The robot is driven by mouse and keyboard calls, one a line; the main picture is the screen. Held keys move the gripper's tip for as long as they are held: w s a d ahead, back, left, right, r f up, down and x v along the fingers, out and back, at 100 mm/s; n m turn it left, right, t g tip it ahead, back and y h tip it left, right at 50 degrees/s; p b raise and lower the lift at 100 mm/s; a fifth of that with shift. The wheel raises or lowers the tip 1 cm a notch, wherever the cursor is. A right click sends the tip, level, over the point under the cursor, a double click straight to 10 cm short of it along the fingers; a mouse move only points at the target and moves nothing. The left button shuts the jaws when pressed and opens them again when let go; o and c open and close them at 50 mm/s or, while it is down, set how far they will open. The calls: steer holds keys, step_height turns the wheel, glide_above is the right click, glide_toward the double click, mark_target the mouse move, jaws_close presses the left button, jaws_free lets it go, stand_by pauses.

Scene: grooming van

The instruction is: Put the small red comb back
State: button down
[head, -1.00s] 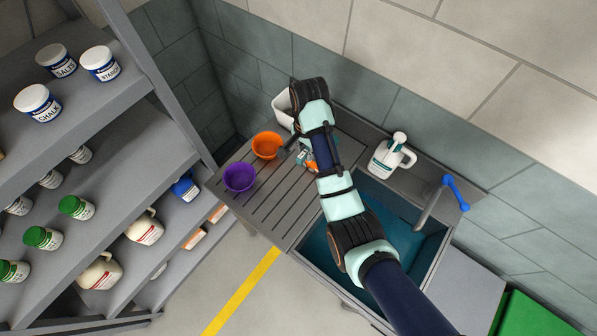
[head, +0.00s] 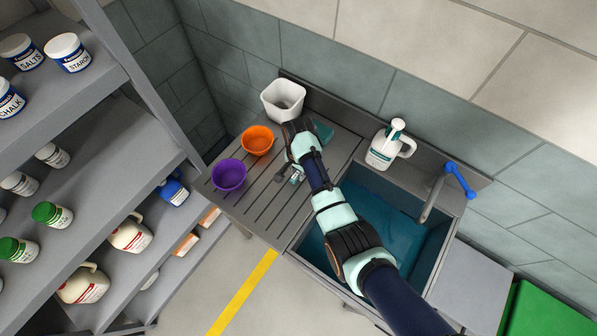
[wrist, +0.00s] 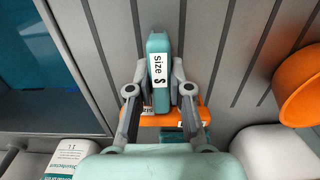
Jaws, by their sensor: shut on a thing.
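My gripper (wrist: 158,72) is shut on a teal block-like piece in the wrist view, the teal piece (wrist: 159,45), with a white label reading "size S". In the head view my gripper (head: 292,174) is over the slatted drainboard, right of the purple bowl. An orange piece (wrist: 204,112), partly hidden by the fingers, lies behind the teal piece; part of a label shows on it. Another teal thing (head: 323,131) lies on the board near the white container. I see no piece that is clearly a red comb. Whether the held piece touches the board cannot be told.
The drainboard (head: 262,216) holds an orange bowl (head: 257,140), a purple bowl (head: 229,175) and a white container (head: 283,99). The sink (head: 375,215) is to the right, with a disinfectant jug (head: 384,149) and blue-handled tap (head: 458,180). Shelves (head: 115,150) stand at left.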

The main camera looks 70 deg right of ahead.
steer(key=shift+f, duration=0.1)
steer(key=c, duration=1.1)
jaws_free()
step_height(320, 180, up, 12)
steer(key=shift+r+p, duration=0.2)
steer(key=shift+p, duration=0.75)
steer(key=shift+w, duration=0.1)
